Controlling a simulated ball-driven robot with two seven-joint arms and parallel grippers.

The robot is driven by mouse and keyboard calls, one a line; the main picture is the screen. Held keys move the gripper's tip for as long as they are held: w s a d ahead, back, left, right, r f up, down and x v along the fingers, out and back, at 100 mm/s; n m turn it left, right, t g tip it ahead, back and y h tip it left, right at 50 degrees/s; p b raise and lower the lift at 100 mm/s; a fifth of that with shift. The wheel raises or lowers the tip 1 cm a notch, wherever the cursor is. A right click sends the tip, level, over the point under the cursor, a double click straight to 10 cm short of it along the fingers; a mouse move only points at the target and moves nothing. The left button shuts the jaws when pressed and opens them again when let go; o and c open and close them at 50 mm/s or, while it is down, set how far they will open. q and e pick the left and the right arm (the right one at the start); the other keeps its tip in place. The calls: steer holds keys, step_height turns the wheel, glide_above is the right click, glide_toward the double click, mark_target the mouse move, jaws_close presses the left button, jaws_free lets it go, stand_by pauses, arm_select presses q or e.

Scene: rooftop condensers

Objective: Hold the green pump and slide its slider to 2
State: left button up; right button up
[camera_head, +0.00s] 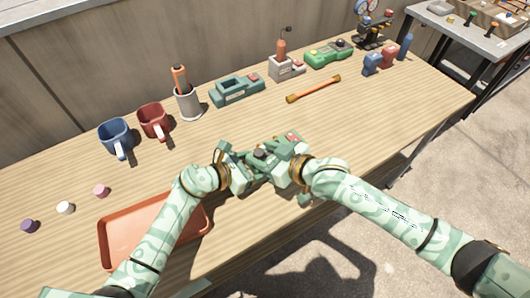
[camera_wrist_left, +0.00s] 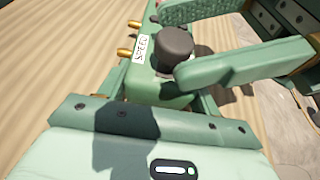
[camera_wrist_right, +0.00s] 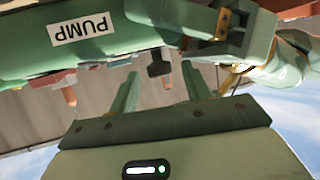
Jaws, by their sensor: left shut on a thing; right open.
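The green pump (camera_head: 262,158) is between my two grippers near the front of the table. My left gripper (camera_head: 236,172) is shut on the pump's body. My right gripper (camera_head: 292,160) is open at the pump's right side. The right wrist view shows the pump's "PUMP" label (camera_wrist_right: 84,28) and a small dark knob (camera_wrist_right: 159,65) near the open fingertips. I cannot tell if they touch it, nor read the slider's setting.
An orange-red tray (camera_head: 124,222) lies at the front left, partly behind my left arm. Mugs, a holder (camera_head: 188,103), a teal device (camera_head: 237,90) and a green device (camera_head: 328,54) line the back. An orange bar (camera_head: 314,89) lies right of centre.

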steer(key=shift+c, duration=0.3)
jaws_close()
steer(key=shift+w+d, duration=0.7)
steer(key=shift+d, duration=0.15)
steer(key=shift+o, duration=0.3)
jaws_free()
steer(key=shift+s, duration=0.1)
steer(key=v, duration=1.2)
